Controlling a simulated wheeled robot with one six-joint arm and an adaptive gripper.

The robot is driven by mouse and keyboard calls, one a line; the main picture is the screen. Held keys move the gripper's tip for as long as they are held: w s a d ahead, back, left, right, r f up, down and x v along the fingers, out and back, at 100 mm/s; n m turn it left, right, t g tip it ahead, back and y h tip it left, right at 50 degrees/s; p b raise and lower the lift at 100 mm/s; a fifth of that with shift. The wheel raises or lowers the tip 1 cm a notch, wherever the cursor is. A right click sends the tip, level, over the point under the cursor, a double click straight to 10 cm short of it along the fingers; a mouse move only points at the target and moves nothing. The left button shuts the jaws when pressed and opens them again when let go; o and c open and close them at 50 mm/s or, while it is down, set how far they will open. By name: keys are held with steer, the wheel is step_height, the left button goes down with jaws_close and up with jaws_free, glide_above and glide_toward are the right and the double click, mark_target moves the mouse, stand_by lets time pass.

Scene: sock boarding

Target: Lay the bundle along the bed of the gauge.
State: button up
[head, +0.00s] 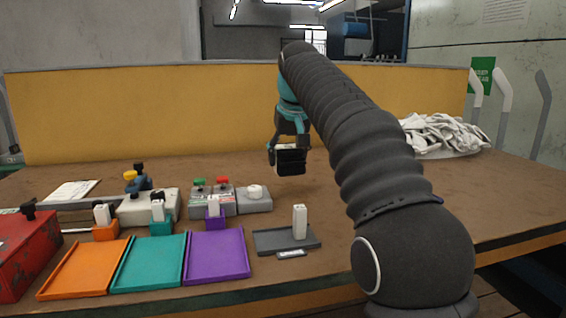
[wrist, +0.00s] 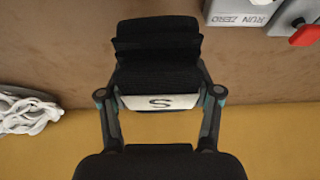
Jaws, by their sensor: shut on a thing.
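My gripper (head: 289,143) is shut on a black bundle (head: 291,162) and holds it up over the back middle of the table. In the wrist view the bundle (wrist: 158,58) is folded dark cloth with a white band (wrist: 160,102) marked "S", between the two fingers. What looks like the gauge (head: 148,207) is a pale grey block with a long grey bar running left, at the left of the table. Its bed is partly hidden by small stands in front. The bundle is apart from it, to its right.
Grey button boxes (head: 224,198) with green and red buttons stand right of the gauge. Orange (head: 84,270), teal (head: 149,263) and purple (head: 217,257) trays lie in front. A grey tray (head: 284,240), a red box (head: 22,253) and a white sock pile (head: 445,135) also show.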

steer(key=s+d+r, duration=0.5)
steer(key=s+d, duration=0.1)
steer(key=s, duration=0.1)
steer(key=shift+s+d+r, duration=0.15)
steer(key=shift+d+r, duration=0.15)
steer(key=shift+r, duration=0.05)
steer(key=shift+s, duration=0.1)
